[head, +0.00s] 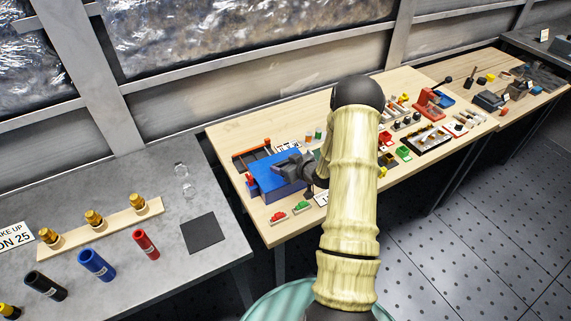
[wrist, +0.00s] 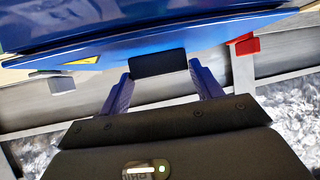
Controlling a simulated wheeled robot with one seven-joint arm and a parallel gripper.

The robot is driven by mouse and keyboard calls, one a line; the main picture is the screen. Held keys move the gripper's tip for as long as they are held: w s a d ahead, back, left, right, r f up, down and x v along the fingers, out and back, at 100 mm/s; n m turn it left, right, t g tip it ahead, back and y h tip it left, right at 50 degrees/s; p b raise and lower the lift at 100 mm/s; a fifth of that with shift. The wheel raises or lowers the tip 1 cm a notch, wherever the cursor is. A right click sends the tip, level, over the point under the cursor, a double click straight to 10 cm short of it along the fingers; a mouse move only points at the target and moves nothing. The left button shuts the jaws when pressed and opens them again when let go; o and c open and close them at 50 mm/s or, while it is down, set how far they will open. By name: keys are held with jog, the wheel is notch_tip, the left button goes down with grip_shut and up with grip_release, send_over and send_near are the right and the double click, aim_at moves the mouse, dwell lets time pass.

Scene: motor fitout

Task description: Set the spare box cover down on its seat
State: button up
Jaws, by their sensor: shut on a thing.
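The spare box cover (wrist: 215,50) is blue, with a yellow mark near its left edge and a black handle block (wrist: 158,64) in the wrist view. My gripper (wrist: 160,80) is shut on this block, with one finger on each side. In the head view, my gripper (head: 284,165) is at the blue box and cover (head: 268,178) on the left part of the wooden bench. I cannot tell the cover from the box there, nor whether the cover touches its seat. The seat is hidden.
Several tools and parts crowd the bench to the right. A grey table (head: 120,222) stands at left.

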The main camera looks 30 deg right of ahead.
jog(key=shift+f, duration=0.15)
jog(key=o, duration=1.4)
jog(key=shift+c, duration=0.2)
jog(key=shift+s, duration=0.1)
jog(key=b+v, duration=0.3)
jog(key=v, duration=1.4)
jog(key=shift+s, duration=0.1)
